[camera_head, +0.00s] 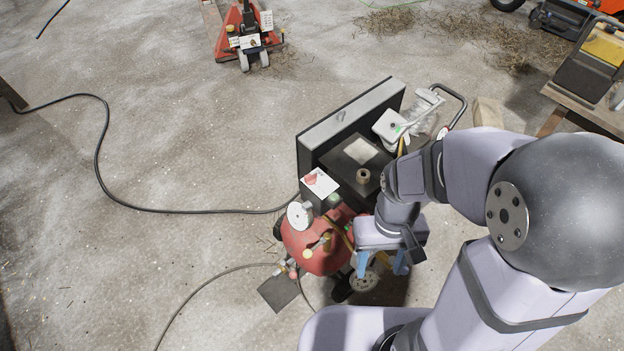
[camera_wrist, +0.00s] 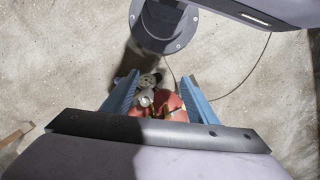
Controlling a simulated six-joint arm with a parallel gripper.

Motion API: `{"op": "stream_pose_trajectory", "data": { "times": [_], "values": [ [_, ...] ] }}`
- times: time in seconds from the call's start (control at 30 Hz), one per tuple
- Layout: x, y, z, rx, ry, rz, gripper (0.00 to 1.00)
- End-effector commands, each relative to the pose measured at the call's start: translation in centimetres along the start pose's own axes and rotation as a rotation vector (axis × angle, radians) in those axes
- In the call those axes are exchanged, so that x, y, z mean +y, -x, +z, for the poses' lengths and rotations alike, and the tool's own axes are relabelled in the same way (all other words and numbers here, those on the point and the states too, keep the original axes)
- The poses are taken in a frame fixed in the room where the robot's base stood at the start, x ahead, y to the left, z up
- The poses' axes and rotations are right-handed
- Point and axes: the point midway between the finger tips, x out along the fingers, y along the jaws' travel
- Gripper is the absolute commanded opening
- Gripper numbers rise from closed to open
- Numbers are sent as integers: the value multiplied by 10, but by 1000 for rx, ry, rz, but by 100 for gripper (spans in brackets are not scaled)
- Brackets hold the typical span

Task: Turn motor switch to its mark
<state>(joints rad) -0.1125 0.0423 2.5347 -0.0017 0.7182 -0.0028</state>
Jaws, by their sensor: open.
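A red compressor (camera_head: 315,243) stands on the concrete floor in the head view. On it is a dark box with a white plate and a red part (camera_head: 313,180), which looks like the motor switch; its mark is too small to make out. My gripper (camera_head: 382,264) points down at the compressor's right side, with its blue fingers apart and nothing between them. In the wrist view my gripper (camera_wrist: 159,84) is open above part of the red compressor (camera_wrist: 172,106). The switch cannot be made out in the wrist view.
A black cable (camera_head: 100,150) and a hose cross the floor on the left. A red pallet jack (camera_head: 240,38) stands farther back. The floor at left is mostly clear.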

Motion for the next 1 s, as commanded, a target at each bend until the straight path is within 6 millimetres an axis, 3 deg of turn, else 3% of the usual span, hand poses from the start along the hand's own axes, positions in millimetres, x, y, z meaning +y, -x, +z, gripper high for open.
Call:
{"op": "stream_pose_trajectory", "data": {
  "times": [0.03,0.1,0.17,0.23,0.3,0.37,0.43,0.5,0.6,0.7,1.0],
  "values": [
    [-5,-37,-11,-20,21,3,53],
    [-12,-61,-30,-30,42,3,53],
    [-20,-82,-50,-30,57,1,53],
    [-32,-104,-83,-10,70,-7,53],
    [-47,-123,-124,30,88,-22,53],
    [-60,-129,-161,80,109,-39,53],
    [-74,-121,-203,153,141,-60,53],
    [-84,-98,-242,240,173,-78,53],
    [-96,-59,-290,376,232,-96,53],
    [-105,-23,-325,494,311,-98,53],
    [-107,-18,-332,538,471,-59,53]
  ]
}}
